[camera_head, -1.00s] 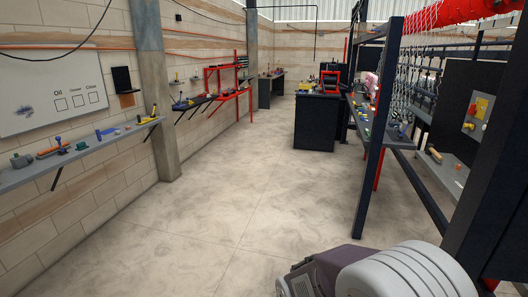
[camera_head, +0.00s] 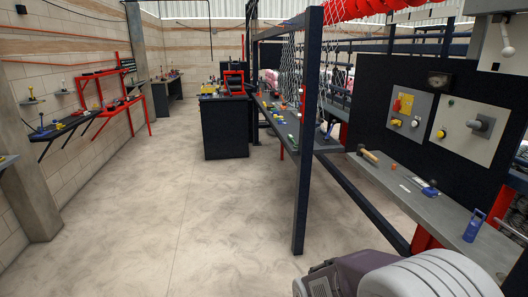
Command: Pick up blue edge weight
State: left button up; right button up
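A blue upright piece (camera_head: 474,226) with a loop-like top stands on the grey shelf at the right, near its front end. A smaller blue piece (camera_head: 429,189) lies farther back on the same shelf. I cannot tell for sure which of these, if either, is the blue edge weight. A grey and white rounded part of my own body shows at the bottom right. No gripper fingers show, and neither gripper is in view.
The grey shelf (camera_head: 405,184) runs below a dark panel with control boxes (camera_head: 474,128). A dark post (camera_head: 307,140) stands left of it, beside a bench and hanging chainlink mesh (camera_head: 335,75). A dark cabinet (camera_head: 225,128) stands farther back. The floor (camera_head: 170,215) at left is clear.

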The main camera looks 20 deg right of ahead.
aim_at(474, 227)
jog(key=i+z, duration=0.5)
jog(key=i+j+z, duration=0.1)
jog(key=i+z, duration=0.2)
jog(key=z, duration=0.15)
jog(key=i+j+z, duration=0.3)
jog(key=z, duration=0.2)
jog(key=i+z, duration=0.2)
jog(key=z, duration=0.25)
jog(key=i+z, duration=0.2)
jog(key=z, duration=0.25)
jog(key=i+j+z, duration=0.2)
jog(key=z, duration=0.3)
jog(key=i+j+z, duration=0.15)
jog(key=z, duration=0.3)
jog(key=i+j+z, duration=0.1)
jog(key=j+z, duration=0.15)
jog(key=z, duration=0.2)
jog(key=i+j+z, duration=0.1)
jog(key=j+z, duration=0.2)
jog(key=z, duration=0.15)
jog(key=j+z, duration=0.3)
jog(key=z, duration=0.2)
